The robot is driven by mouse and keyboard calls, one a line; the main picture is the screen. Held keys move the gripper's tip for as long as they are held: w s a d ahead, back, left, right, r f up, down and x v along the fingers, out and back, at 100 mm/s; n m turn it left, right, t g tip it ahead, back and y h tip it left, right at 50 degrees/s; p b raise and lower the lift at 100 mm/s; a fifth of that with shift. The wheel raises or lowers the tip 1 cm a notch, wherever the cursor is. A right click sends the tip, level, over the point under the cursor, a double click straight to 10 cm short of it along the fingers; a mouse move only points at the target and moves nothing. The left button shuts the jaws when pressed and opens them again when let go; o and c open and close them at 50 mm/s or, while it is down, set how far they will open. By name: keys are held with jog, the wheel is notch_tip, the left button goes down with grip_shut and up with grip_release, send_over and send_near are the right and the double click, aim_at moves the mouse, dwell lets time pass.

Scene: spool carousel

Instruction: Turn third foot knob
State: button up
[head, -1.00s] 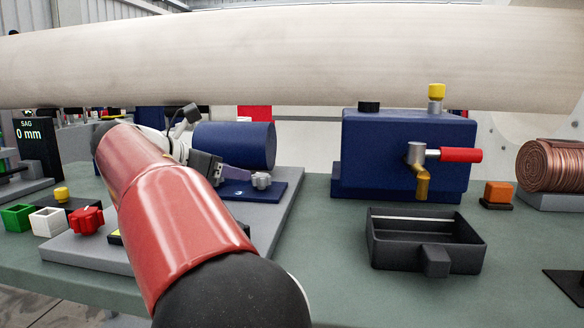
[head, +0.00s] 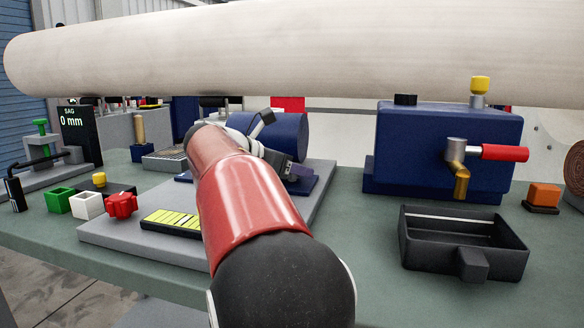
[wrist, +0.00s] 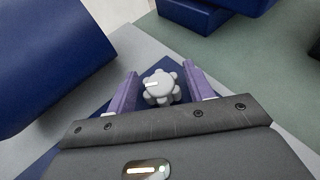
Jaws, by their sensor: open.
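A light grey lobed knob (wrist: 160,87) with a white mark on top sits on a blue foot plate (wrist: 117,77) in the wrist view. My gripper (wrist: 160,85) is open, with one purple finger at the knob's left and the other at its right. Nothing is held. I cannot tell whether either finger touches the knob. In the head view my gripper (head: 297,172) is partly seen beside the blue motor-like cylinder (head: 272,138), and the knob is hidden behind it. The SAG display (head: 75,128) reads 0 mm.
A red knob (head: 121,205) and a yellow-striped panel (head: 172,222) are at the left of the grey base (head: 110,232). A blue tank (head: 440,145) with a red-handled tap and a black tray (head: 420,250) are to the right. A large pale roll (head: 300,55) spans above.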

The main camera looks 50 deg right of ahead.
jog(key=c, duration=1)
jog(key=shift+n+t, duration=0.8)
jog(key=shift+t, duration=0.1)
jog(key=o, duration=1)
jog(key=v, duration=0.7)
jog(key=shift+a+r, duration=0.15)
jog(key=shift+a, duration=0.25)
jog(key=shift+a, duration=0.1)
